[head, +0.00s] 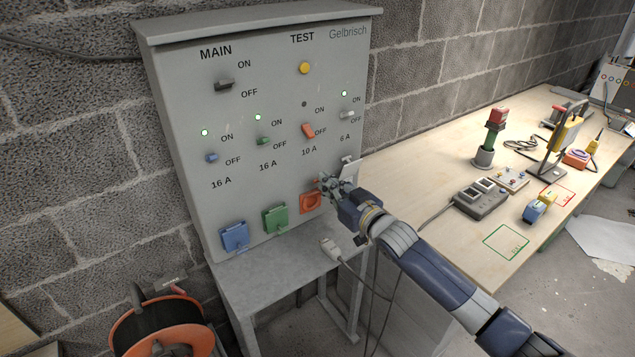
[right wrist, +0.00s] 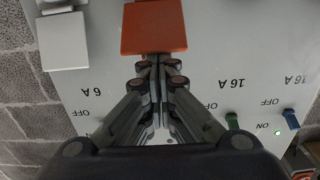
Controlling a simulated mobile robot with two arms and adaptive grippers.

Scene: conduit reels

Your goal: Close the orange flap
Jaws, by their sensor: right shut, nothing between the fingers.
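The orange flap (right wrist: 153,27) shows in the right wrist view as a flat square plate just beyond my fingertips. In the head view the orange socket (head: 311,202) shows a round opening, so its flap looks raised, and my gripper partly hides that flap. My right gripper (head: 323,183) is shut and empty, at the upper edge of the orange socket. In the right wrist view its fingertips (right wrist: 158,65) are together close to the flap's edge; I cannot tell whether they touch it. My left gripper is not in view.
Blue (head: 235,237) and green (head: 275,218) flaps sit left of the orange one. A white flap (head: 349,168) sits close on the right. A grey plug (head: 329,247) on a cable lies below. The wooden workbench (head: 440,180) with several devices stands right.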

